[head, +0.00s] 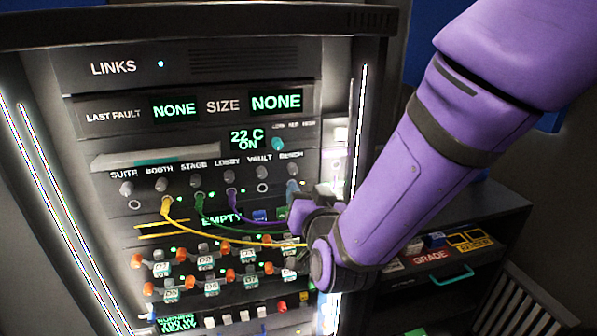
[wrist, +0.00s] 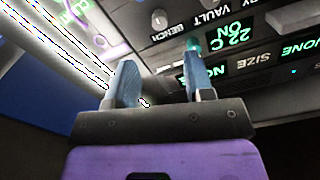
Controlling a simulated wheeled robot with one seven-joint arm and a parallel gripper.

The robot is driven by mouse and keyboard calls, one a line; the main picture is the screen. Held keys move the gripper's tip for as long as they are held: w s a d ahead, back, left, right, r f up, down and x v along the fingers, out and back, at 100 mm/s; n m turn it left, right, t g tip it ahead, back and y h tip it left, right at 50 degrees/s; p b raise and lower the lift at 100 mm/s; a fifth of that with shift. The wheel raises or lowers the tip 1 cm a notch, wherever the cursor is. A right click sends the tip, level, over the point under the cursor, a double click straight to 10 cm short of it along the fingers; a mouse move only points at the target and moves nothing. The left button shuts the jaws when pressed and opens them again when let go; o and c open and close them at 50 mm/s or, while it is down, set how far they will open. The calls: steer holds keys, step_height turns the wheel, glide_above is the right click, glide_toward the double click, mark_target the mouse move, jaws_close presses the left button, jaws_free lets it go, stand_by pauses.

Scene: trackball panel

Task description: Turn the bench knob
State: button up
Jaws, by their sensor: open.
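The bench knob (wrist: 159,20) is a small grey round knob beside its BENCH label in the wrist view. In the wrist view the knob lies beyond the fingertips, roughly in line with the gap. In the head view my gripper (head: 293,188) is close to the panel; contact cannot be told.
Other knobs sit left of it, such as the lobby knob (head: 231,176). A teal knob (head: 277,144) is just above. Yellow, green and purple cables (head: 235,238) hang in front of the panel below. A lit cabinet post (head: 357,130) stands at the right.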

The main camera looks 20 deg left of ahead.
mark_target(294, 170)
steer(key=x, duration=0.9)
jaws_close()
